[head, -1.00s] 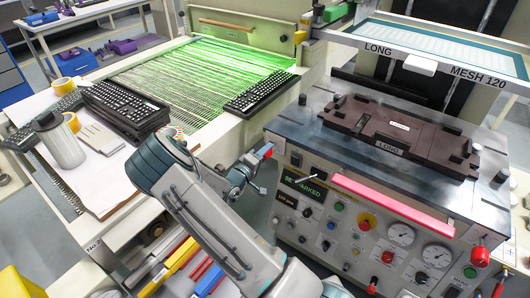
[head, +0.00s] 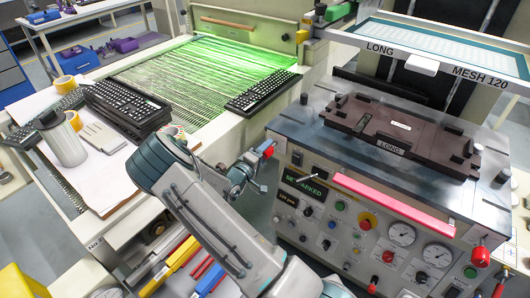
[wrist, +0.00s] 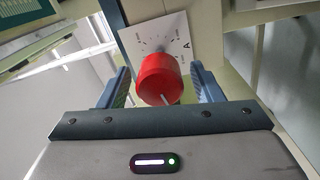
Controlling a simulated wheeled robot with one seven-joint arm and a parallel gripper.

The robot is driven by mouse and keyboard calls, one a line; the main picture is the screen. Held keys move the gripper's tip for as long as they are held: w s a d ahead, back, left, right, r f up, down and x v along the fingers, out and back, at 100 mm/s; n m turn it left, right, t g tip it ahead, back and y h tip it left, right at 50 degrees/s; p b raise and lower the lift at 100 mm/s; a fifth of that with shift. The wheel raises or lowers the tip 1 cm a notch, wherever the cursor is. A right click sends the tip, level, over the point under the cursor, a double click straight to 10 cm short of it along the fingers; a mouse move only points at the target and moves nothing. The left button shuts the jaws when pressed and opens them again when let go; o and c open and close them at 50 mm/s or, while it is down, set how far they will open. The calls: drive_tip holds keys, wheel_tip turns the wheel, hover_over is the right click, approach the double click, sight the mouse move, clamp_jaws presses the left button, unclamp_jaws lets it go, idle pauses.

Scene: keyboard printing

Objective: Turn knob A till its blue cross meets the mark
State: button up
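Knob A (wrist: 160,76) is a red round knob with a pale line on its rim, in front of a white dial plate (wrist: 150,42) lettered A in the wrist view. In the head view the knob (head: 268,151) shows small at the left front corner of the press. My gripper (wrist: 160,80) has one blue finger on each side of the knob, with a visible gap on both sides. It is open. In the head view my gripper (head: 255,162) is at this corner, partly hidden by my arm. I cannot make out the blue cross or its mark clearly.
The press's control panel (head: 345,243), with gauges and a pink bar (head: 392,205), is right of my arm. A dark brown fixture (head: 400,135) lies on the press top. Keyboards (head: 127,108) and a grey flask (head: 62,140) stand on the left table.

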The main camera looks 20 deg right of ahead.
drive_tip(key=b+v, duration=0.1)
drive_tip(key=v, duration=1.2)
drive_tip(key=shift+s+a, duration=0.2)
drive_tip(key=shift+a, duration=0.15)
